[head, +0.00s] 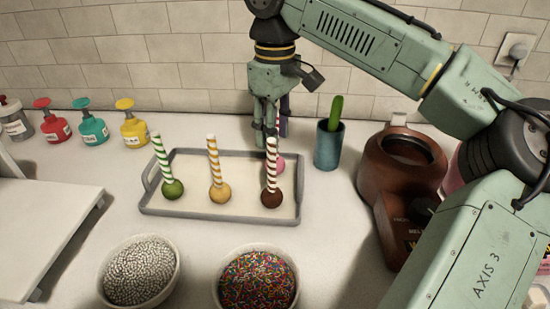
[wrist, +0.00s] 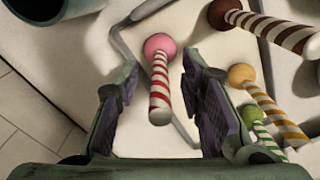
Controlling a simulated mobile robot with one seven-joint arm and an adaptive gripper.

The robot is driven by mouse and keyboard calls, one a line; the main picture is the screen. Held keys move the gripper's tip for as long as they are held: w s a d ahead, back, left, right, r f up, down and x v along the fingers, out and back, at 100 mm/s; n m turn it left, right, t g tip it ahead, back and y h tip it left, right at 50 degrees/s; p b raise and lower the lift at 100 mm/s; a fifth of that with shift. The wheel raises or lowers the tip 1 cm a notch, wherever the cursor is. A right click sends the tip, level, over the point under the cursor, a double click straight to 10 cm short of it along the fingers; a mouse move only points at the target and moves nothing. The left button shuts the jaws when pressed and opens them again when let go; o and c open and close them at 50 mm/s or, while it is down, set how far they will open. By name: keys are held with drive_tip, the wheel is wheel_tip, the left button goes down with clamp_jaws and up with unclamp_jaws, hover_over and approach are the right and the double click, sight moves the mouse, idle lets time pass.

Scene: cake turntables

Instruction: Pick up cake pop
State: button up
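A pink cake pop with a red-and-white striped stick shows in the wrist view (wrist: 159,48), between the two spread fingers of my gripper (wrist: 160,85). In the head view the pink cake pop (head: 279,164) is partly hidden behind the brown one. My gripper (head: 266,140) points down over the tray's back right part, open and empty. Along the tray (head: 215,217) stand a green cake pop (head: 172,188), a yellow one (head: 219,192) and a brown one (head: 271,197), sticks up. I cannot tell whether a finger touches the pink pop's stick.
Bowls of silver-white sprinkles (head: 141,270) and coloured sprinkles (head: 257,279) stand in front. A teal cup with a green handle (head: 329,145) and a brown melting pot (head: 400,160) are to the right. Several bottles (head: 92,127) line the back left. A white board (head: 45,225) lies left.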

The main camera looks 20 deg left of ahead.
drive_tip(key=shift+f, duration=0.55)
drive_tip(key=shift+c, duration=0.5)
clamp_jaws()
